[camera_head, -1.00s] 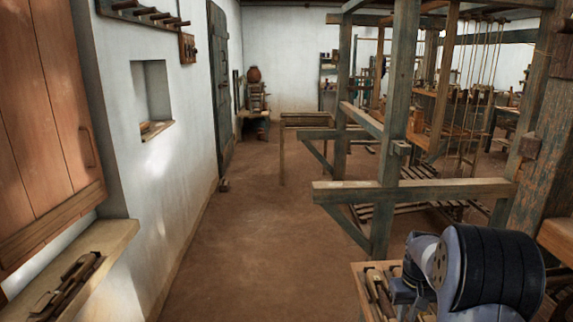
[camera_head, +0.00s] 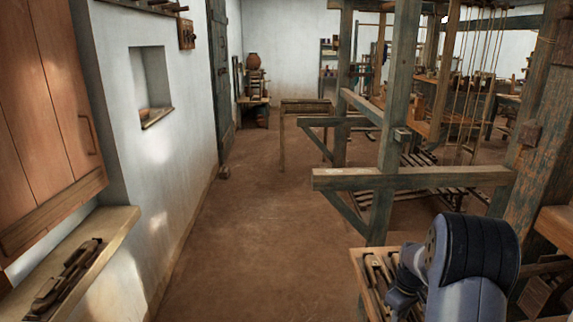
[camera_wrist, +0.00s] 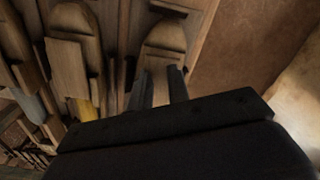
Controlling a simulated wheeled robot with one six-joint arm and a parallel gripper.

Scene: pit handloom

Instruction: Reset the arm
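My arm (camera_head: 470,255) stands at the lower right of the head view, over a wooden tray (camera_head: 358,262) that holds dark wooden shuttles. My gripper is hidden in the head view. In the wrist view the two grey-blue fingertips of my gripper (camera_wrist: 160,88) stand a little apart, in front of the dark gripper body. A pointed wooden shuttle (camera_wrist: 166,38) lies just beyond the fingertips. More shuttles (camera_wrist: 75,55) lie to its left.
The loom frame (camera_head: 390,180) with its beam ends fills the right side. A wooden cabinet (camera_head: 45,110) and a ledge (camera_head: 105,235) with shuttles line the left wall. The earthen floor (camera_head: 235,235) between is clear. A clay pot (camera_head: 253,60) stands far back.

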